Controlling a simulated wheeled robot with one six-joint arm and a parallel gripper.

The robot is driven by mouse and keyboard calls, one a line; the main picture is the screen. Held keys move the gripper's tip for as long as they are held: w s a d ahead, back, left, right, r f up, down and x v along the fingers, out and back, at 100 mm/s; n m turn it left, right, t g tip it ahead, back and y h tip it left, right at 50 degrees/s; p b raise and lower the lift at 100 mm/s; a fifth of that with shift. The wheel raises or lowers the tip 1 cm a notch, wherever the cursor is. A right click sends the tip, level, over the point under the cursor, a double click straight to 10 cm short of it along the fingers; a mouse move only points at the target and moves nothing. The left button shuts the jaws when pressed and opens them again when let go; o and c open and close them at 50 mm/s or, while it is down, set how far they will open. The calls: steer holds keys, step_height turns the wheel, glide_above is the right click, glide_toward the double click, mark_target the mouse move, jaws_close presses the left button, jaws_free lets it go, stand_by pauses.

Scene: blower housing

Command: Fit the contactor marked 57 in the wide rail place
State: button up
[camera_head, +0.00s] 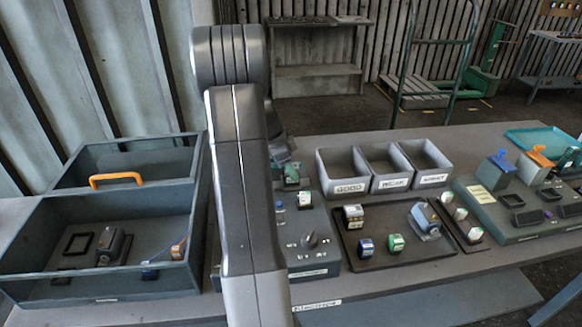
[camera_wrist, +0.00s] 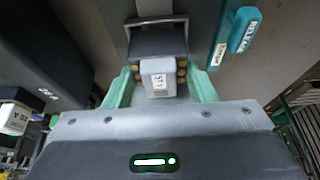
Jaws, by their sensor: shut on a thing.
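My gripper (camera_wrist: 160,88) has green fingers, one on each side of a pale block with a small printed label, the contactor (camera_wrist: 159,68). The label looks like 57, but the print is small. The gripper is shut on it. A dark housing (camera_wrist: 158,40) is right behind the contactor; I cannot tell whether they touch. In the head view my arm hides much of the scene, and the gripper is only partly visible above the grey panel (camera_head: 318,268) on the bench. The wide rail place cannot be made out clearly.
A dark tray (camera_head: 400,248) holds several small parts right of the panel. Grey bins (camera_head: 345,188) stand behind it. A large open crate (camera_head: 150,282) is at left. In the wrist view, a teal part (camera_wrist: 243,30) is at upper right and a labelled block (camera_wrist: 14,118) at left.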

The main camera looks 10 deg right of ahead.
steer(key=shift+f+b, duration=0.6)
steer(key=o, duration=1)
steer(key=b+v, duration=0.1)
steer(key=v, duration=1.3)
steer(key=shift+f, duration=0.15)
